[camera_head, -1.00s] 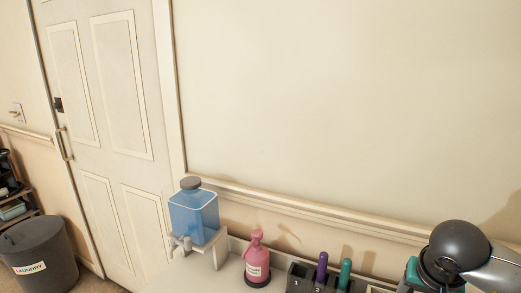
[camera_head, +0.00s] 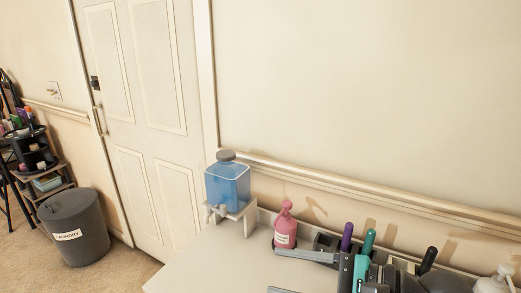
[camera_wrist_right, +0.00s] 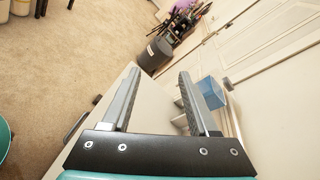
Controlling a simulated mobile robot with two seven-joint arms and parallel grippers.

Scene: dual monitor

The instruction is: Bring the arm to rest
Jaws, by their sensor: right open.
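My right gripper (camera_head: 272,272) shows at the bottom right of the head view, over the white counter, with its two grey fingers spread apart and pointing left. In the right wrist view my right gripper (camera_wrist_right: 155,95) is open, with nothing between its fingers. The upper finger passes in front of the lower part of a pink pump bottle (camera_head: 285,232) in the head view; I cannot tell whether they touch. My left gripper is not in view.
A blue water dispenser (camera_head: 228,184) stands on the white counter (camera_head: 205,265) near the wall. Purple (camera_head: 347,236) and teal (camera_head: 369,242) items stand behind my right gripper. A grey laundry bin (camera_head: 76,228) and a shelf (camera_head: 42,170) are at the left. The counter's left part is clear.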

